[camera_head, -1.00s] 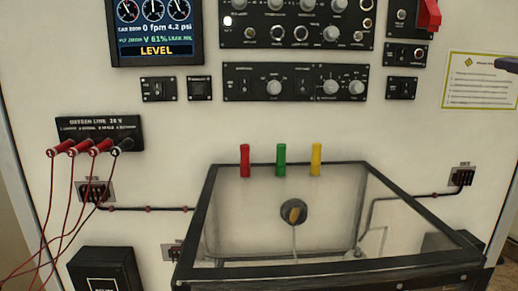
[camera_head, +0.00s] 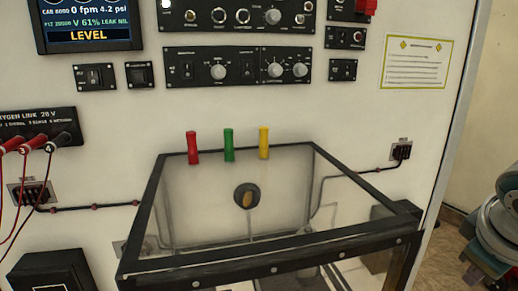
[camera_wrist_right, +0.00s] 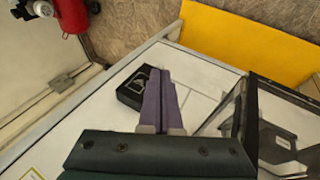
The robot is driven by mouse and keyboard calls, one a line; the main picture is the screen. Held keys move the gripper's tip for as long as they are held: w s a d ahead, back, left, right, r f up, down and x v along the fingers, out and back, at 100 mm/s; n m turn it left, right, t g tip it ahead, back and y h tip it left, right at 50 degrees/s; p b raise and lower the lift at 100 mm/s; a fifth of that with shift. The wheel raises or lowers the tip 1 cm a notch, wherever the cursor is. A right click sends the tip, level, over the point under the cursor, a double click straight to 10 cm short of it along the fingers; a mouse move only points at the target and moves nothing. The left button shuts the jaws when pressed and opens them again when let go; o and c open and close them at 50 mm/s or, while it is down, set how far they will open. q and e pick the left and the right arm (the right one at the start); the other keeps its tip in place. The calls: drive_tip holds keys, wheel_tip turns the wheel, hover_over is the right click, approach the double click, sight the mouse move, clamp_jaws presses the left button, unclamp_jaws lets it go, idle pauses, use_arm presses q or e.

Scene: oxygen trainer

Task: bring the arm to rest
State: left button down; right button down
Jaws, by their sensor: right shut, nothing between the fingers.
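My right gripper (camera_wrist_right: 160,78) shows in the right wrist view, its two purple fingers together and nothing between them. In that view the fingers stand over a white surface, with a black box behind and to the left of them. It cannot be told whether they touch anything. In the head view, a grey-green part of my right arm (camera_head: 497,228) shows at the right edge, beside the trainer panel and apart from it. The fingers do not show there. My left arm and gripper are in neither view.
The clear-walled, black-framed case (camera_head: 268,262) stands out from the panel (camera_head: 330,110); red, green and yellow tubes are above it. Red leads hang at left. The right wrist view shows the black box (camera_wrist_right: 128,94), a yellow panel (camera_wrist_right: 245,38) and a red cylinder (camera_wrist_right: 72,14).

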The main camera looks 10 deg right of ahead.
drive_tip(key=s+a+f+y, duration=0.1)
drive_tip(key=s+a+y, duration=0.4)
drive_tip(key=s+a, duration=1.15)
wheel_tip(320, 180, up, 19)
drive_tip(key=p, duration=1.8)
drive_tip(key=shift+w+a+f+p, duration=0.15)
drive_tip(key=shift+w+a+p, duration=0.2)
drive_tip(key=shift+w+a, duration=0.1)
drive_tip(key=c, duration=1.5)
unclamp_jaws()
